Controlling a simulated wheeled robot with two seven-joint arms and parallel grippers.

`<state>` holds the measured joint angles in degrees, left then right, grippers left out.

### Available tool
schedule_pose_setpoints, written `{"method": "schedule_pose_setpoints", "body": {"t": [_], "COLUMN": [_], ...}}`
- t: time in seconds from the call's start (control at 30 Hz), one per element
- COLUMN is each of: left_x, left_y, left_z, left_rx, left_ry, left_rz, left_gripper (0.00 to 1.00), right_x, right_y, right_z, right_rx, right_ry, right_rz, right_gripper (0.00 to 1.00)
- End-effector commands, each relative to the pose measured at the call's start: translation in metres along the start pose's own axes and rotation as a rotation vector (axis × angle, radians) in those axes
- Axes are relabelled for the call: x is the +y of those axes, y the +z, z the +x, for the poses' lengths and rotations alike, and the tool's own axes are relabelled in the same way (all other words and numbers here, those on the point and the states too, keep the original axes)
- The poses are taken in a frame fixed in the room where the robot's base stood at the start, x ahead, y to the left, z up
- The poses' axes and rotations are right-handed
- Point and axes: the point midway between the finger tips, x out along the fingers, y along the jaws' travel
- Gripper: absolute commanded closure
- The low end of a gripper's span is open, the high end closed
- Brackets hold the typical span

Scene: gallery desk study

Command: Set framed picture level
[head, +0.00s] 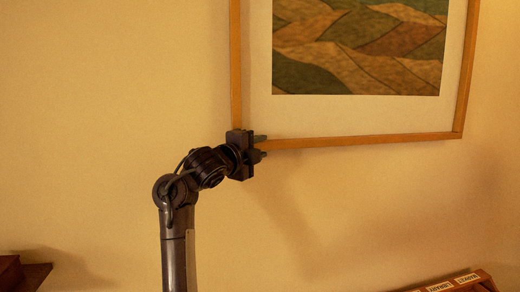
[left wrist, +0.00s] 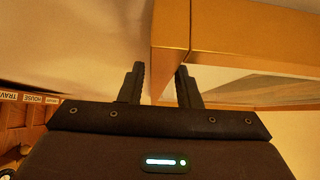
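The framed picture (head: 358,140) hangs on the wall in the head view, with a thin wooden frame, white mat and patchwork-field print (head: 360,50). Its top is cut off. Its bottom rail slopes, with the left end slightly lower than the right. My left gripper (head: 261,147) is at the lower left corner, which it partly hides. In the left wrist view, its fingers (left wrist: 160,72) are apart. The frame's wooden corner (left wrist: 172,50) lies partly between them and partly behind the right-hand finger. A gap shows beside the left-hand finger. I cannot tell whether either finger touches the frame. My right gripper is not in view.
A wooden holder with labelled items (head: 455,284) stands at the lower right. A dark wooden object (head: 22,272) is at the lower left. Labelled book-like items (left wrist: 30,98) show at the left of the wrist view. The wall around and below the frame is bare.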

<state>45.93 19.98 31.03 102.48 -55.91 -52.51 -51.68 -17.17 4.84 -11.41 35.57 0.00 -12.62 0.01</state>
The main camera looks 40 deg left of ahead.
Motion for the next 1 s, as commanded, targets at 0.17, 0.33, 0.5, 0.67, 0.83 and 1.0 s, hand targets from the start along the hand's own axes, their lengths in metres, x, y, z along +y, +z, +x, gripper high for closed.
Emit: {"method": "schedule_pose_setpoints", "body": {"t": [0.17, 0.33, 0.5, 0.67, 0.83, 1.0], "left_x": [0.000, 0.000, 0.000, 0.001, 0.000, 0.000], "left_y": [0.000, 0.000, 0.000, 0.001, 0.002, 0.001], "left_z": [0.000, 0.000, -0.011, -0.035, -0.060, -0.075], "left_rx": [0.000, 0.000, 0.000, -0.003, -0.004, -0.002], "left_ry": [0.000, -0.001, -0.004, -0.004, -0.004, -0.002], "left_rz": [0.000, 0.000, 0.002, 0.004, 0.005, 0.002], "left_gripper": [0.58, 0.58, 0.58, 0.58, 0.58, 0.58], "right_x": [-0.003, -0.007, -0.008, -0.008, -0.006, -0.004], "right_y": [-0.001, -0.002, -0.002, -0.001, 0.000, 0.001], "right_z": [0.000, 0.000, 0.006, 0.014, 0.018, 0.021], "right_rx": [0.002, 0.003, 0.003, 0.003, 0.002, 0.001], "right_ry": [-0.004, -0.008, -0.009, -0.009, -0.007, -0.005], "right_rz": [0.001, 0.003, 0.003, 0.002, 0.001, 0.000], "right_gripper": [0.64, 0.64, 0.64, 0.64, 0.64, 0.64]}}
